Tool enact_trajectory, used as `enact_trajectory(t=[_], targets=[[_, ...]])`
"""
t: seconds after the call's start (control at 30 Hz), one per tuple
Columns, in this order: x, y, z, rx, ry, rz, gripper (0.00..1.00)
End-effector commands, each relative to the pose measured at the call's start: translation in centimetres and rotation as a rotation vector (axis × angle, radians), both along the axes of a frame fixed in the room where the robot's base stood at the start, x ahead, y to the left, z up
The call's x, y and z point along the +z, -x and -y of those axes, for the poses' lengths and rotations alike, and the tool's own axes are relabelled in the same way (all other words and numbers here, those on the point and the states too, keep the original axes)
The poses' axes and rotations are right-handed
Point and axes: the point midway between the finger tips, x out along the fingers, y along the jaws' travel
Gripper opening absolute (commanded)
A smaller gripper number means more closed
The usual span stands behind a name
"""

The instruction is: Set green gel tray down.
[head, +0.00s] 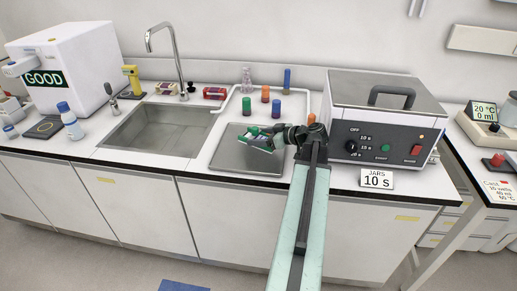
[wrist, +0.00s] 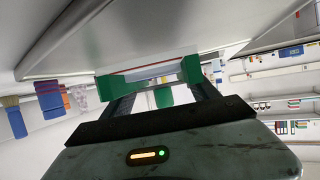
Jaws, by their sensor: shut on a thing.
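The green gel tray (head: 254,131) is a small piece with green ends and a paler middle. My gripper (head: 270,139) is shut on it above the grey metal tray (head: 230,166) on the counter, left of the metal bath. In the wrist view my gripper (wrist: 157,88) has its two dark fingers at the green ends of the gel tray (wrist: 187,69). A large pale flat surface lies close beyond it. I cannot tell whether the gel tray touches the surface below. My arm hides part of the counter in front of the bath.
Several coloured-capped jars stand on a white tray (head: 239,96) behind. The sink (head: 157,131) is to the left. The counter's front edge is close.

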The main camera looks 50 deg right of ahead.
Motion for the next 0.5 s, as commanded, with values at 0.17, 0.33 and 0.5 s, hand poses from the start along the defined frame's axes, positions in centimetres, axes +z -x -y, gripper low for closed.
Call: enact_trajectory(t=[0.17, 0.33, 0.5], targets=[[-2.60, -0.02, -0.02, 0.000, 0.000, 0.001, 0.19], [-2.20, -0.03, -0.04, 0.001, -0.001, 0.001, 0.19], [-2.60, -0.05, -0.05, 0.001, 0.000, 0.000, 0.74]])
